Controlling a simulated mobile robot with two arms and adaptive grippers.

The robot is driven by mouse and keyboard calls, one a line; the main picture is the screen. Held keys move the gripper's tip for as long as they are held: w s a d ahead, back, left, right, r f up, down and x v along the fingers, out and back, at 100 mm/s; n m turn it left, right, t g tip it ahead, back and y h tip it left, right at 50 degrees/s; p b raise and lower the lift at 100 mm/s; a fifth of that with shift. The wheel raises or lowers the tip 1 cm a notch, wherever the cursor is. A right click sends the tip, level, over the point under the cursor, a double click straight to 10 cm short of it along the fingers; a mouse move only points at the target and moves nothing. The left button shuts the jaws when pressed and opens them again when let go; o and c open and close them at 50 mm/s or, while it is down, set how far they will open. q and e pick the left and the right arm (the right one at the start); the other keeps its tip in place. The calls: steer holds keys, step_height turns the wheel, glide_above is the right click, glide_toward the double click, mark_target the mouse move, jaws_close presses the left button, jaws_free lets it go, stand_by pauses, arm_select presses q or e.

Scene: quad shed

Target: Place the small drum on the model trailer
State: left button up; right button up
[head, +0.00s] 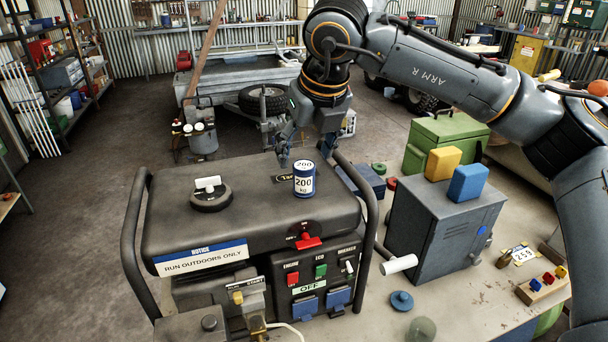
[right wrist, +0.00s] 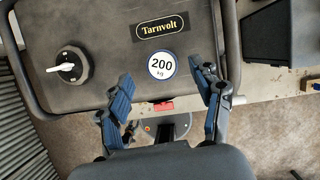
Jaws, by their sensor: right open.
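The small drum (head: 304,180) is a blue and white cylinder marked "200 kg". It stands upright on the black top of the generator (head: 250,215). In the right wrist view the drum (right wrist: 162,66) shows from above as a round white top with a blue rim. My right gripper (head: 305,150) is open and empty, just behind and above the drum in the head view. In the right wrist view its fingers (right wrist: 164,92) are spread wide, with the drum beyond the gap between their tips. I cannot make out a model trailer for certain. My left gripper is not in view.
The generator has a black tube frame (head: 366,235) and a round filler cap (head: 211,196). To the right, a grey box (head: 440,235) carries a yellow block (head: 443,164) and a blue block (head: 467,183). A full-size trailer (head: 238,80) stands on the floor behind.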

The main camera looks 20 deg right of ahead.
mark_target(305, 165)
steer(key=p+x, duration=0.2)
steer(key=x, duration=0.1)
steer(key=shift+d+f, duration=0.15)
steer(key=shift+f, duration=0.2)
steer(key=shift+w+f, duration=0.2)
steer(key=shift+f, duration=0.25)
jaws_close()
